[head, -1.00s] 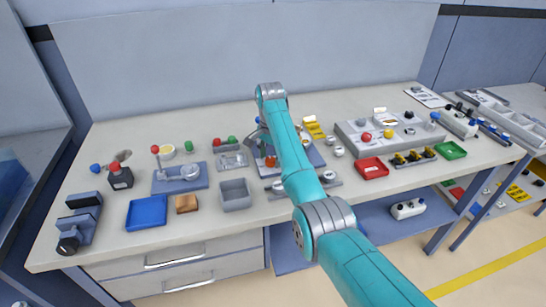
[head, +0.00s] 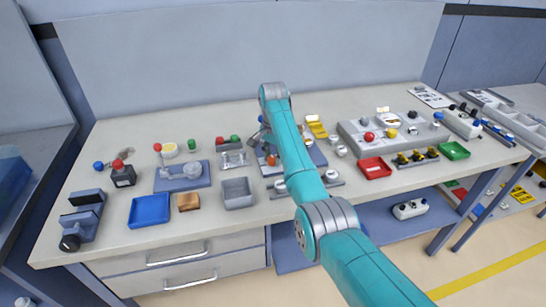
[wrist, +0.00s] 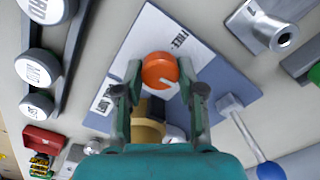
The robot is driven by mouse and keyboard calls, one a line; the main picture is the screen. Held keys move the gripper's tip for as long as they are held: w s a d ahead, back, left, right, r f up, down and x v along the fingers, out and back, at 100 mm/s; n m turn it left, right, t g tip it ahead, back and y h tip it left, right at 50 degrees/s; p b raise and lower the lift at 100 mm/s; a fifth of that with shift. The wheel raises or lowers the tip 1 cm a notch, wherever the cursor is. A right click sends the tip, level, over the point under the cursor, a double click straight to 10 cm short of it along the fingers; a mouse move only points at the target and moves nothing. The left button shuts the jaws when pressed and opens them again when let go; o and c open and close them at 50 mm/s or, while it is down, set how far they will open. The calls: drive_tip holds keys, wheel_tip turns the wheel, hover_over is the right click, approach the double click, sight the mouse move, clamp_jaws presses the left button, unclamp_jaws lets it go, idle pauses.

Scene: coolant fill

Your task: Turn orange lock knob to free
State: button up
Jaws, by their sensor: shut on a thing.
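The orange lock knob (wrist: 160,68) is round, with a pale mark near its lower right edge in the wrist view. It stands on a white and blue-grey panel (wrist: 150,28). The word FREE is printed up and right of it; a second label, too small to read surely, lies down and left. My gripper (wrist: 160,76) has one finger on each side of the knob and is shut on it. In the head view a bit of orange (head: 271,160) shows beside my arm, which hides most of the panel and my gripper.
In the wrist view a lever with a blue ball (wrist: 270,171) lies right of the panel, and a brass-coloured cylinder (wrist: 148,130) sits between my fingers. White round caps (wrist: 40,68) line the left. A grey bin (head: 238,193) and red tray (head: 374,168) flank my arm.

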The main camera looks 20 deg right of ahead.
drive_tip(key=n, duration=0.3)
drive_tip(key=shift+n, duration=0.4)
drive_tip(key=n, duration=0.4)
drive_tip(key=shift+n, duration=0.3)
drive_tip(key=n, duration=0.4)
drive_tip(key=shift+n, duration=2.4)
drive_tip(key=o, duration=1.1)
drive_tip(key=shift+o, duration=0.2)
drive_tip(key=shift+r, duration=0.1)
